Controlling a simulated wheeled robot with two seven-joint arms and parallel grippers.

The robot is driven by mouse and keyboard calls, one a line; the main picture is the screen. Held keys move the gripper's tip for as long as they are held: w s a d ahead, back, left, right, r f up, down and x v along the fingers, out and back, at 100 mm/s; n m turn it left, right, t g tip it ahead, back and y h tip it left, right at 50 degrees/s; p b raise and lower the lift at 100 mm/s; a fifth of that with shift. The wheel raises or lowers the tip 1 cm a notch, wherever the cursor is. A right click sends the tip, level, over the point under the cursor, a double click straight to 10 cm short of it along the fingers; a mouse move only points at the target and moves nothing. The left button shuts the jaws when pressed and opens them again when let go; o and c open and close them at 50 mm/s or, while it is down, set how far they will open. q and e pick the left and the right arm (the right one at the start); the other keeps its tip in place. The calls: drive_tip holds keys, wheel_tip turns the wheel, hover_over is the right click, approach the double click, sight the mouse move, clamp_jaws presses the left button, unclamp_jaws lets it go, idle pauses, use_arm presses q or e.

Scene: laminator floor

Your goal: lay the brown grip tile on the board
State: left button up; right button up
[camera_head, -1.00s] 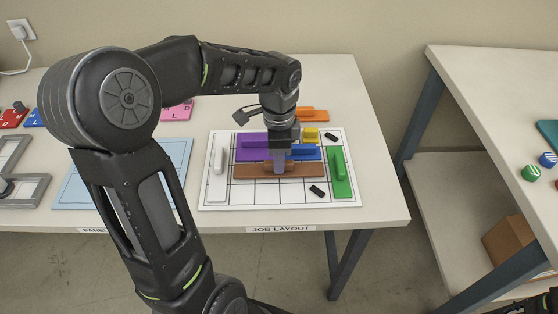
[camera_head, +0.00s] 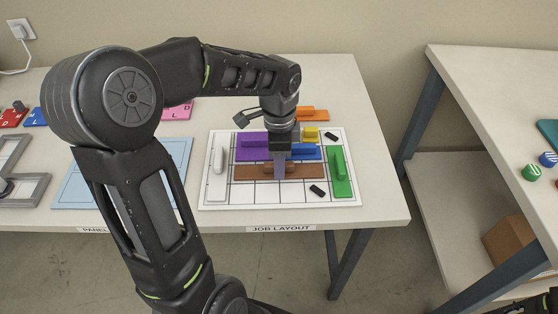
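The brown grip tile (camera_head: 309,171) lies at or just above the white gridded board (camera_head: 240,198), in its middle, level, with its long side left to right. My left gripper (camera_head: 280,174) points down over the tile's middle, its fingers at the raised grip and apparently shut on it. The fingers hide part of the grip. On the board, a purple tile (camera_head: 250,152) and a blue tile (camera_head: 308,152) lie just behind the brown one. A green tile (camera_head: 341,174) stands at the right and a white tile (camera_head: 217,172) at the left. My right gripper is not in view.
Yellow (camera_head: 310,133) and orange (camera_head: 313,114) pieces sit behind. Small black pieces (camera_head: 318,190) lie on the board. A light-blue panel (camera_head: 75,185) and grey frame (camera_head: 38,185) lie left. Another table (camera_head: 490,90) stands right, past a gap.

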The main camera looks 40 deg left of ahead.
use_arm(q)
wheel_tip(320, 180, up, 12)
drive_tip(key=shift+r+p, duration=0.15)
drive_tip(key=shift+p, duration=0.25)
drive_tip(key=shift+o, duration=0.4)
idle(1.1)
